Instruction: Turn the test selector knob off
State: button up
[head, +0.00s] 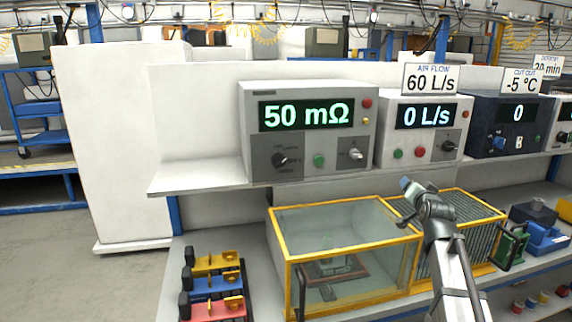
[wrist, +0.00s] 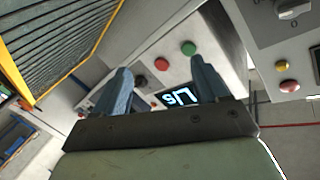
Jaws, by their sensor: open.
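The grey tester reading "50 mΩ" (head: 306,115) stands on the shelf in the head view. Its black selector knob (head: 279,160), ringed by small labels I cannot read, is on the lower left of its front. A grey lever knob (head: 355,154) and a green button (head: 319,160) sit to its right. My gripper (head: 406,187) is in front of and below the air flow unit, to the right of the tester and apart from it. In the wrist view my gripper (wrist: 160,70) is open, with nothing between its blue-grey fingers. The black selector knob is not visible there.
The air flow unit (head: 387,133) reads "0 L/s"; its green button (wrist: 189,48) lies beyond my fingers. A yellow-framed glass case (head: 350,250) and a ribbed grille (head: 470,220) lie below the shelf. Coloured clamps (head: 215,285) stand at the left.

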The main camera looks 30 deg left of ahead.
jog(key=s+a+r+n+y, duration=0.2)
jog(key=s+a+r+y, duration=0.1)
jog(key=s+a, duration=1)
jog(key=n+g+y, duration=0.2)
jog(key=y, duration=0.2)
send_near(281, 163)
jog(key=x, duration=1)
jog(key=shift+c, duration=0.2)
jog(key=c, duration=1)
